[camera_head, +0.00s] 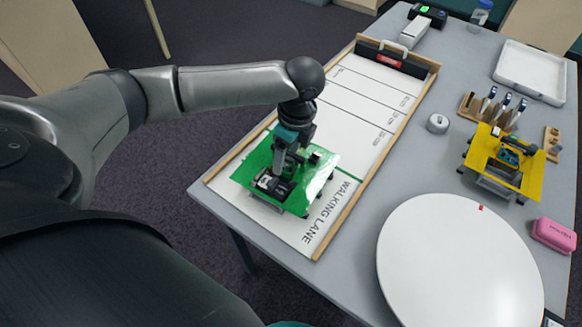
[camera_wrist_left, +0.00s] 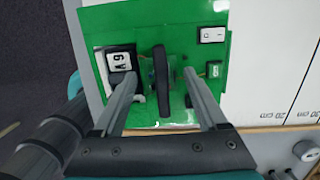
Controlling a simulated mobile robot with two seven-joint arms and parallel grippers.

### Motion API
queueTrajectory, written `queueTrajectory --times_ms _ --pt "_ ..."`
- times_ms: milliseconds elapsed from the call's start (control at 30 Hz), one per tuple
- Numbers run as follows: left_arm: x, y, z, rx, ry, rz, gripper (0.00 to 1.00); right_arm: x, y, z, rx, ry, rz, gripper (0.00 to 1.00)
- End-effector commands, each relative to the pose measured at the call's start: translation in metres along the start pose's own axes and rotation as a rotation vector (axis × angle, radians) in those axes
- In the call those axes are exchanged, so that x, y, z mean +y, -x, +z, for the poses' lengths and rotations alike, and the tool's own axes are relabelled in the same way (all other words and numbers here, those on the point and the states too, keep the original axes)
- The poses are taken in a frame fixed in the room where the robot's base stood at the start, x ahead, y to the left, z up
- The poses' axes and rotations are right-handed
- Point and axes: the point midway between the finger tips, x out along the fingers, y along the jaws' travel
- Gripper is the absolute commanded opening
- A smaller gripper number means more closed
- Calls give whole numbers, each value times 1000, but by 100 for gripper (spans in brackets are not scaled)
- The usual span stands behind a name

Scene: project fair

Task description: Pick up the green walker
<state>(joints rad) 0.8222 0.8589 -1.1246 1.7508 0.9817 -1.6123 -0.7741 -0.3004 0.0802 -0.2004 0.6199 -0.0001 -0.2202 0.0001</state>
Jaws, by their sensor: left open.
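The green walker (camera_head: 318,176) is a flat green plate with short legs and dark parts on top. It stands on the near end of the white walking lane board (camera_head: 325,215). My left gripper (camera_head: 285,172) comes down over its middle. In the left wrist view the green walker (camera_wrist_left: 110,25) lies under my left gripper (camera_wrist_left: 165,92), whose two fingers are spread apart on either side of a dark upright handle (camera_wrist_left: 163,75). A gap shows between the fingers and the handle. My right gripper is not in view.
A yellow walker (camera_head: 520,178) stands on the grey table (camera_head: 400,175) at the right. A large white round disc (camera_head: 455,265) lies at the front right. Wooden rails edge the lane. A tool rack (camera_head: 480,108), a white tray (camera_head: 530,70) and a pink case (camera_head: 553,235) are farther right.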

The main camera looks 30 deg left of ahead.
Motion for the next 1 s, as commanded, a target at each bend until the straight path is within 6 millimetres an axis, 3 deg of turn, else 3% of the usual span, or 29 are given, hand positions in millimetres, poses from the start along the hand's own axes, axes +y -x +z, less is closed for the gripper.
queueTrajectory --times_ms 267,900,1000 --pt "0 -6 0 0 -1 -1 75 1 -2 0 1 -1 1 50" --pt "0 -6 0 1 -1 -1 3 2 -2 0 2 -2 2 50" --pt "-1 -5 0 1 -1 -3 0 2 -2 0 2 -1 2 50"
